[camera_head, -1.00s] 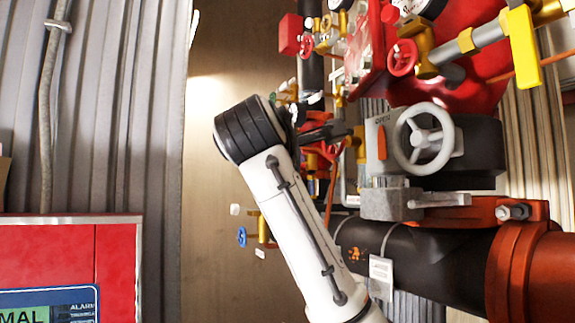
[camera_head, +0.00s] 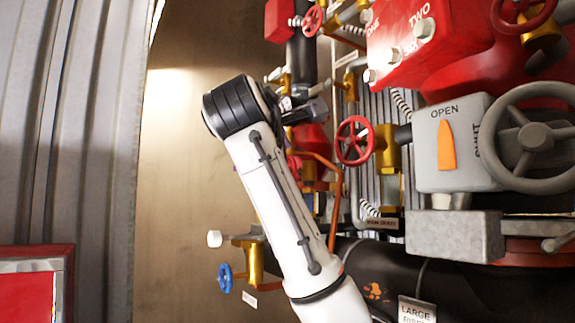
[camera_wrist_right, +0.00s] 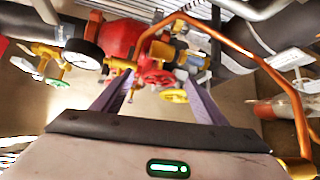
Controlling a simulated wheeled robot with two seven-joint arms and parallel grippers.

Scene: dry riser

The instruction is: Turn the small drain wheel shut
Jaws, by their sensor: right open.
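Several small wheels show, and I cannot tell for sure which is the drain wheel. In the head view a small blue wheel (camera_head: 225,277) sits low on a brass valve with a white tag, left of my white forearm. A red wheel (camera_head: 354,140) on a brass valve is right of the forearm. My right gripper (camera_head: 308,108) points away behind the wrist, partly hidden. In the right wrist view the gripper (camera_wrist_right: 156,90) is open and empty, its fingers spread. A red wheel (camera_wrist_right: 158,78) appears beyond and between the fingers. My left gripper is not in view.
A grey gearbox (camera_head: 450,145) marked OPEN with a large grey handwheel (camera_head: 530,135) stands at right. A black riser pipe (camera_head: 460,295) runs below. An orange pipe (camera_wrist_right: 280,80) crosses the wrist view at right. The brown wall (camera_head: 180,160) at left is clear.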

